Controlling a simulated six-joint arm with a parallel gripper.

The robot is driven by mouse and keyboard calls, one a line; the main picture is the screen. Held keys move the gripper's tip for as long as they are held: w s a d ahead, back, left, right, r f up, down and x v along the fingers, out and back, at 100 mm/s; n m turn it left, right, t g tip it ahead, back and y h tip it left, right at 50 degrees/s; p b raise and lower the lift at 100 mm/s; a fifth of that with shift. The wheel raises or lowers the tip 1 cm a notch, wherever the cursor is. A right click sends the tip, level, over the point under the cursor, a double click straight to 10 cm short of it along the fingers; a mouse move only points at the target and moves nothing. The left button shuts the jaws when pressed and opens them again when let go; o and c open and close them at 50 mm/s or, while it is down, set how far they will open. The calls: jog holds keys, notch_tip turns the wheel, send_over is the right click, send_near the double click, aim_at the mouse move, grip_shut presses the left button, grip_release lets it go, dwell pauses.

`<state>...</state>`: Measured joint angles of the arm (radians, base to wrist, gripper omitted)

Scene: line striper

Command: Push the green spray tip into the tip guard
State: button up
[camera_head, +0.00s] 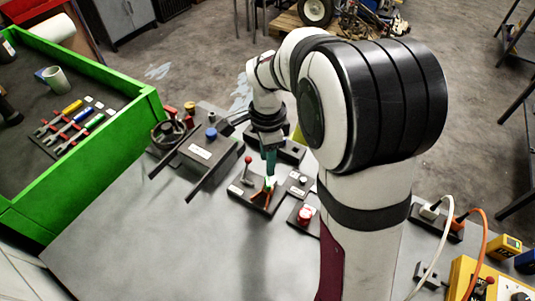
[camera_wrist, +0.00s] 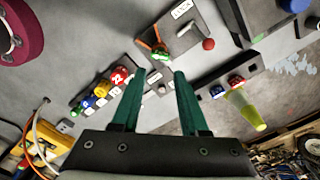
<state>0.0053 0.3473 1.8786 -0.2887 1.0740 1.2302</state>
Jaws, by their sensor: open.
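The green spray tip (camera_wrist: 161,52) shows at the orange, forked tip guard (camera_wrist: 148,42) in the wrist view. In the head view the green tip (camera_head: 270,181) is small, at the orange guard (camera_head: 265,192) on a dark block. I cannot tell how deep the tip sits in the guard. My gripper (camera_wrist: 160,73) has teal fingers spread apart with nothing clearly between them. Its fingertips lie just below the tip in the wrist picture. In the head view my gripper (camera_head: 268,172) points down just above the guard block. Whether it touches the tip is unclear.
A red-knobbed lever (camera_wrist: 208,44) stands beside the guard. A rack of coloured tips (camera_wrist: 100,92) lies left in the wrist view. A block with a yellow-green cylinder (camera_wrist: 243,110) lies right. A green tray (camera_head: 125,115) stands left; the front bench (camera_head: 170,240) is clear.

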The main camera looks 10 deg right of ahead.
aim_at(268, 181)
notch_tip(268, 181, down, 9)
jog(key=n, duration=1.7)
jog(key=shift+r, duration=0.2)
grip_shut()
